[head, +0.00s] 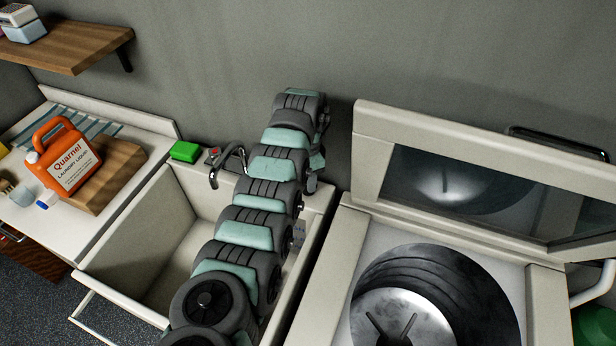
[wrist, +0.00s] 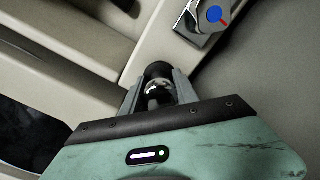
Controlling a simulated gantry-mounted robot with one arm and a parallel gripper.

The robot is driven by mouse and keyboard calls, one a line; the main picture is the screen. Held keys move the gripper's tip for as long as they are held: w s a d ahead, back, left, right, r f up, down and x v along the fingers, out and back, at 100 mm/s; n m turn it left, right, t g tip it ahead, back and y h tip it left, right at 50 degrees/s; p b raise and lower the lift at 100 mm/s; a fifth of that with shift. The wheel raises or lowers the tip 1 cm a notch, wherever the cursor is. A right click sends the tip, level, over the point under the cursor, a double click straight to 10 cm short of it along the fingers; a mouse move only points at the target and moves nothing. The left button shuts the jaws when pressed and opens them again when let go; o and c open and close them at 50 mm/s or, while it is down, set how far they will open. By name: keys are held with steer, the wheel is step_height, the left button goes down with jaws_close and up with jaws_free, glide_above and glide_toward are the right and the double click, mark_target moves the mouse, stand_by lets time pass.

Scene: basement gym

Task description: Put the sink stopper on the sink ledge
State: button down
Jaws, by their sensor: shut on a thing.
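My gripper shows in the wrist view (wrist: 158,88), its two grey fingers shut on the sink stopper (wrist: 158,94), a small dark, shiny piece with a rounded black top. In the head view my own arm hides most of the gripper, and I cannot make out the stopper there. The pale sink ledge (head: 322,197) runs along the back of the sink by the wall, and the arm reaches over to its right end. In the wrist view the stopper appears over or close to the pale ledge (wrist: 150,42); I cannot tell whether they touch.
A chrome tap (head: 228,163) and a green block (head: 185,151) are at the back of the sink (head: 160,225). A washer with its lid raised (head: 480,170) stands close on the right.

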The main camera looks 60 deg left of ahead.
steer(key=shift+f, duration=0.2)
steer(key=c, duration=0.9)
jaws_free()
steer(key=shift+c, duration=0.2)
steer(key=shift+r, duration=0.1)
step_height(320, 180, up, 12)
steer(key=shift+r+b, duration=0.1)
steer(key=shift+b, duration=0.9)
